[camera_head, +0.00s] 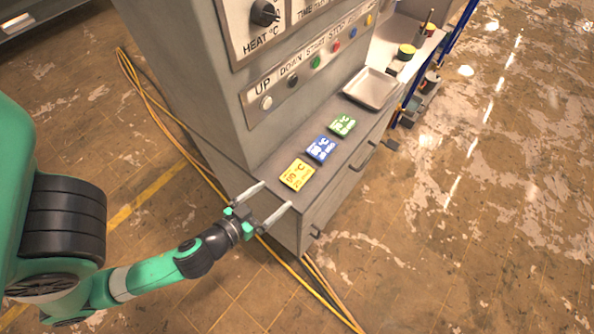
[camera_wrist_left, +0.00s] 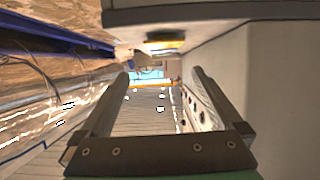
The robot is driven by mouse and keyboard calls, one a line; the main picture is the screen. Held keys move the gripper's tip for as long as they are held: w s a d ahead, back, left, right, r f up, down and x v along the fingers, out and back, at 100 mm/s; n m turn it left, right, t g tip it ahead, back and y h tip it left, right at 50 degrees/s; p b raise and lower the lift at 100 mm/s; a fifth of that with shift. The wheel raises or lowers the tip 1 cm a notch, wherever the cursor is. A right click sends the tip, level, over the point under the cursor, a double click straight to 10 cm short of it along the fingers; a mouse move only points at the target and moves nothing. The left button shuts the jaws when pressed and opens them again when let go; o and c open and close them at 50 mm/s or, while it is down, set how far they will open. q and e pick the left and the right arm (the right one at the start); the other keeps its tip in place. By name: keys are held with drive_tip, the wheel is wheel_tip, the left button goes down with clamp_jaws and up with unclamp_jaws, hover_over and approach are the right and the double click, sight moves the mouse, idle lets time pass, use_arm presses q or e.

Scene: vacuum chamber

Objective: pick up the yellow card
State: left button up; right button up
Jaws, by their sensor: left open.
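The yellow card (camera_head: 297,174) lies flat on the grey ledge at the near end of a row of three cards, with printed text on it. In the left wrist view a thin yellow strip (camera_wrist_left: 166,45), which looks like this card seen edge-on, shows above and beyond the fingertips. My left gripper (camera_head: 277,195) is open and empty, just short of the card at the ledge's near end. Its two fingers point toward the card and also show apart in the left wrist view (camera_wrist_left: 161,73). My right gripper is not in view.
A blue card (camera_head: 321,149) and a green card (camera_head: 342,126) lie beyond the yellow one. A metal tray (camera_head: 371,89) sits farther along the ledge. The machine's button panel (camera_head: 309,65) rises beside the cards. Yellow cables (camera_head: 145,92) run across the floor.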

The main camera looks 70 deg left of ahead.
use_arm(q)
drive_tip(key=s, duration=0.1)
drive_tip(key=p, duration=0.2)
approach(294, 178)
drive_tip(key=w, duration=0.1)
drive_tip(key=w+a, duration=0.1)
drive_tip(key=shift+w+a+f, duration=0.2)
drive_tip(key=shift+w, duration=0.15)
drive_tip(key=shift+f+x, duration=0.15)
drive_tip(key=shift+x, duration=1.4)
drive_tip(key=shift+f+x, duration=0.15)
drive_tip(key=shift+x, duration=1.35)
drive_tip(key=shift+s, duration=0.2)
drive_tip(key=shift+c, duration=0.2)
drive_tip(key=c, duration=1)
drive_tip(key=shift+c, duration=0.2)
